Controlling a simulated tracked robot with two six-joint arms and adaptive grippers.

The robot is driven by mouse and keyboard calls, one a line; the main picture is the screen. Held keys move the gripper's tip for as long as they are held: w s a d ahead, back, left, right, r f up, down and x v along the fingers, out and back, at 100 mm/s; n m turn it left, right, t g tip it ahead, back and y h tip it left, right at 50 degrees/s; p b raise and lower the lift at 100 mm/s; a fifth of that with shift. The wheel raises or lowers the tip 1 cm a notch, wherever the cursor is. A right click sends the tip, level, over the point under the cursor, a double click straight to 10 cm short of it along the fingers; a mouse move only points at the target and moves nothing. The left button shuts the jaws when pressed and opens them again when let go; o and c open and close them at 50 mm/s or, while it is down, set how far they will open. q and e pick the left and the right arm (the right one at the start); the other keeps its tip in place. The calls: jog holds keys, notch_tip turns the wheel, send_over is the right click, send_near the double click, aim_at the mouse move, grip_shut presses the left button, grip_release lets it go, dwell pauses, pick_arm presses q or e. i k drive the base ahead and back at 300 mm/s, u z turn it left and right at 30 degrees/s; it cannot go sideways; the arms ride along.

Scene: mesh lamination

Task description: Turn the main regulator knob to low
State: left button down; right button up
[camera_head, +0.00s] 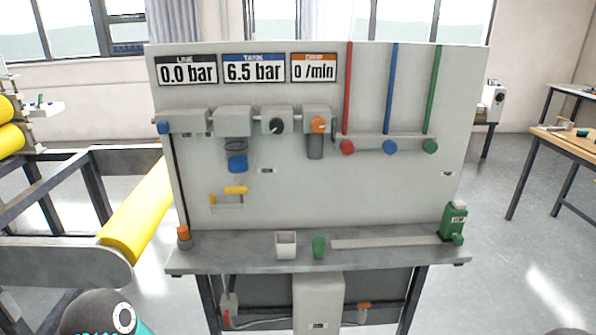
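A black round knob (276,126) with a light pointer mark sits on the front of a grey block in the row of air units on the panel. It looks like the main regulator knob; its exact setting is too small to read. The panel (400,200) stands upright behind a grey shelf. Its displays read LINE 0.0 bar (187,74), TANK 6.5 bar (253,71) and DRIP 0 /min (314,71). Nothing touches the knob.
An orange knob (319,125) is right of the black one, a blue-bottomed bowl (237,163) below left. Red (347,147), blue (390,147) and green (430,146) knobs sit further right. The shelf (380,261) holds a white cup (286,245) and a green bottle (454,220).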

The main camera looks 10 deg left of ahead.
aim_at(277, 127)
jog(key=k, duration=1.05)
jog(key=u, duration=0.8)
jog(key=i, duration=0.9)
jog(key=u, duration=0.4)
jog(key=i, duration=0.8)
jog(key=z, duration=0.45)
